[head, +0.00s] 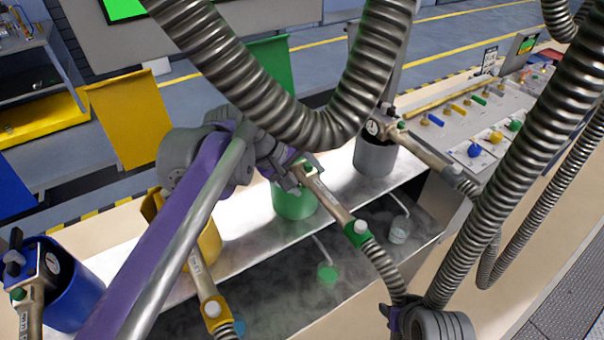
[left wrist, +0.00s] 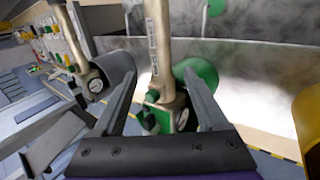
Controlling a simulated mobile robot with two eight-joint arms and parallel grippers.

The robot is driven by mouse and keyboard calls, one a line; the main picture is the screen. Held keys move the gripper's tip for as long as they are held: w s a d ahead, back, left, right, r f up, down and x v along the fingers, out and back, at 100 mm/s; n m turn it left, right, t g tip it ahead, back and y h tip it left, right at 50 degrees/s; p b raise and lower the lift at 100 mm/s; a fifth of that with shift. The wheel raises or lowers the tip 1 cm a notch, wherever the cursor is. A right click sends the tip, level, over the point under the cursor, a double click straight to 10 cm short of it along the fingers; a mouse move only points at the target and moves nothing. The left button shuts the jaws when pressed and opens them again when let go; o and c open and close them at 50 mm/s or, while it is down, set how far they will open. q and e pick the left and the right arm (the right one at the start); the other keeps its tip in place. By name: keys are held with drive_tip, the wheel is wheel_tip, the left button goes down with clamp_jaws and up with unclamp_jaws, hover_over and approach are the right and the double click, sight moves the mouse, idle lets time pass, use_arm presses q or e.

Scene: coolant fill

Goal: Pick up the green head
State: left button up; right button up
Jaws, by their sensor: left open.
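The green head (head: 332,203) is a beige nozzle body with a green collar, a green button and a hose from its end. It sits at the green canister (head: 294,202). My left gripper (head: 290,178) is at its upper end, partly hidden by my own arm. In the left wrist view the open fingers (left wrist: 162,103) stand on either side of the head (left wrist: 158,60), with its green block and gauge between them. I cannot tell whether they touch it. Part of my right arm (head: 405,318) shows at the lower edge; its jaws are not clear.
A yellow head (head: 207,292) and a blue canister (head: 75,295) stand to the left. A grey canister (head: 375,155) with its own head stands to the right. Thick metal hoses (head: 235,65) hang across the view. A misty trough (head: 290,285) lies in front.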

sight(316, 186)
use_arm(q)
drive_tip(key=shift+x, duration=0.75)
drive_tip(key=shift+w+d+f, duration=0.2)
drive_tip(key=shift+d+f, duration=0.05)
drive_tip(key=shift+f, duration=0.3)
drive_tip(key=x, duration=0.5)
drive_tip(key=shift+a, duration=0.1)
drive_tip(key=shift+c, duration=0.2)
clamp_jaws()
drive_tip(key=shift+r, duration=0.1)
